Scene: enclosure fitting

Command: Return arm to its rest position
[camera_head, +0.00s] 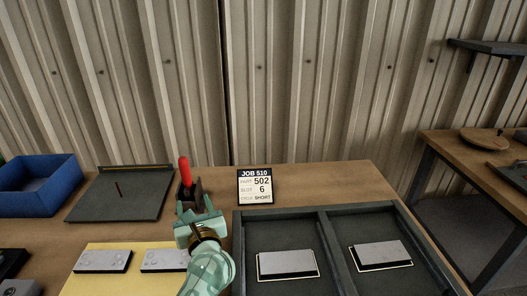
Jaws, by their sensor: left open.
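My left gripper (198,213) is in the lower middle of the head view, its pale green fingers pointing away from me over the wooden bench. It is open, and I see nothing between its fingers. A red-handled tool on a dark base (185,173) stands just beyond the fingertips; I cannot tell whether they touch it. My right gripper is not in view. A job card (255,187) reads JOB 510, part 502, slot 6, SHORT.
A dark two-compartment tray (322,222) holds a light plate (287,263) on the left and another (382,254) on the right. A yellow mat (110,250) bears two pale panels. A blue bin (38,198) and dark board (120,193) stand left. Bare bench (320,183) lies behind the tray.

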